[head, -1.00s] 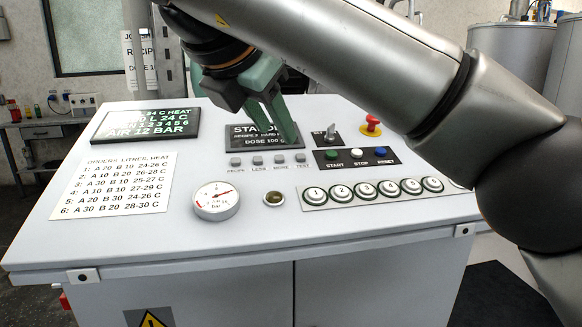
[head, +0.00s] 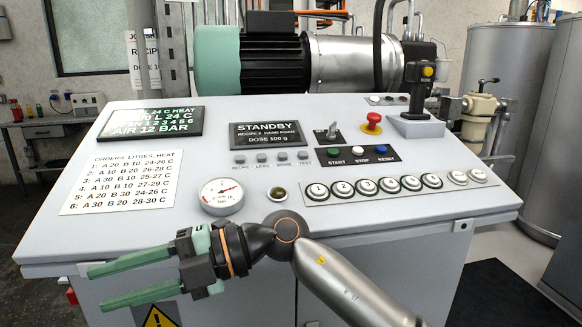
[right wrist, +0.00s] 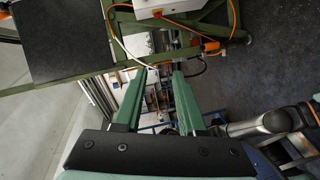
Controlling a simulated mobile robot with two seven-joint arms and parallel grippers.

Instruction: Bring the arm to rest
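My right gripper (head: 115,280) is in front of the console's front edge at the lower left of the head view. Its two green fingers point left, stand apart and hold nothing. In the right wrist view the fingers (right wrist: 160,75) are also apart, with nothing between them. The sloped control console (head: 260,219) stands behind the gripper, and the gripper covers part of its front face. My left gripper is not in the head view.
The console carries a STANDBY screen (head: 267,135), a pressure gauge (head: 221,196), a row of numbered buttons (head: 373,188) and a red emergency stop (head: 373,121). A motor and pump (head: 340,62) sit behind it. Large steel tanks (head: 505,60) stand at right.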

